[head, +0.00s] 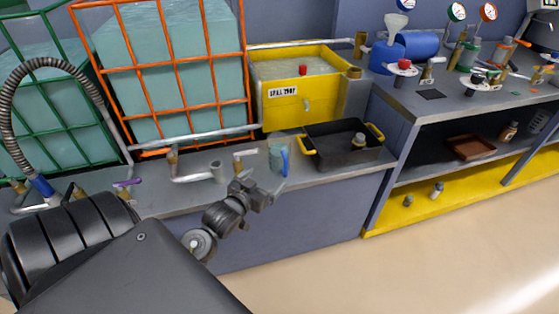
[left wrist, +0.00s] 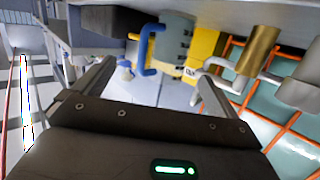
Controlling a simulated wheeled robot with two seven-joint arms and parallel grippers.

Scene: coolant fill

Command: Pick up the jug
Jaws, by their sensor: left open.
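The jug (head: 277,157) is translucent grey-green with a blue handle on its right side. It stands upright on the grey bench near the front edge, left of the black tray. In the left wrist view the jug (left wrist: 174,42) appears turned over, its blue handle toward the left finger, beyond the fingertips. My left gripper (head: 262,186) is open and empty, just in front of and below the jug, slightly left of it. In the left wrist view its two fingers (left wrist: 155,72) are spread apart with nothing between them. My right gripper is not in view.
A black tray (head: 318,163) with yellow handles stands close right of the jug. Metal pipe elbows (head: 196,176) are at its left. Behind are a yellow bin (head: 280,112) and an orange-caged tank (head: 175,95). The floor (head: 400,270) before the bench is clear.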

